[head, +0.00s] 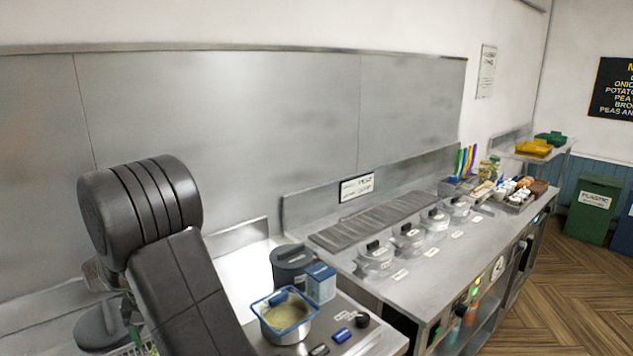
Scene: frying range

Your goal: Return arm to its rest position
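My arm shows in the head view as dark padded links at the left, bent at a thick ribbed joint above the counter. Its lower link runs down out of the bottom of the picture. My gripper is not in view, so I cannot see whether it holds anything.
A pot with a blue rim (286,315), a dark lidded pot (292,264) and a blue-topped box (320,283) stand close right of my arm. Lidded clear containers (375,257) line the steel counter (400,290). The wooden floor (560,290) is clear.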

